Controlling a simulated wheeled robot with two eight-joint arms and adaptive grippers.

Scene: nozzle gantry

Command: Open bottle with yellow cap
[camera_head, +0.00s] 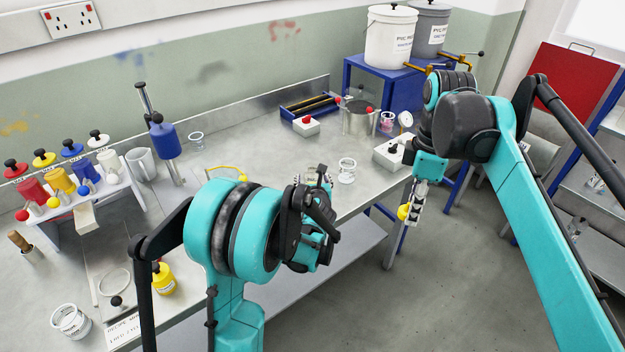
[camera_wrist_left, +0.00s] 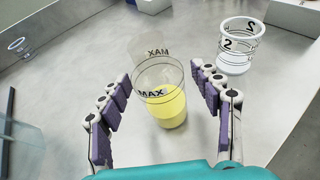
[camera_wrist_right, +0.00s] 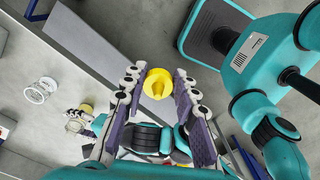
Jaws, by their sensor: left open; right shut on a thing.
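A clear open-topped bottle with yellow contents and MAX markings (camera_wrist_left: 162,95) stands on the table in the left wrist view. No cap is on it. My left gripper (camera_head: 318,184) is open, with its fingers on either side of the bottle and gaps visible in the left wrist view (camera_wrist_left: 165,85). In the head view my left arm mostly hides the bottle. My right gripper (camera_head: 412,206) is shut on a yellow cap (camera_head: 403,212), held in the air past the table's front edge. The cap also shows between the fingertips in the right wrist view (camera_wrist_right: 158,84).
A clear beaker (camera_head: 347,170) stands close to the left gripper. A rack (camera_head: 115,200) of coloured dispensers and a yellow container (camera_head: 163,280) are at the left. A metal pot (camera_head: 358,117) and a white box with a knob (camera_head: 392,154) are toward the back right.

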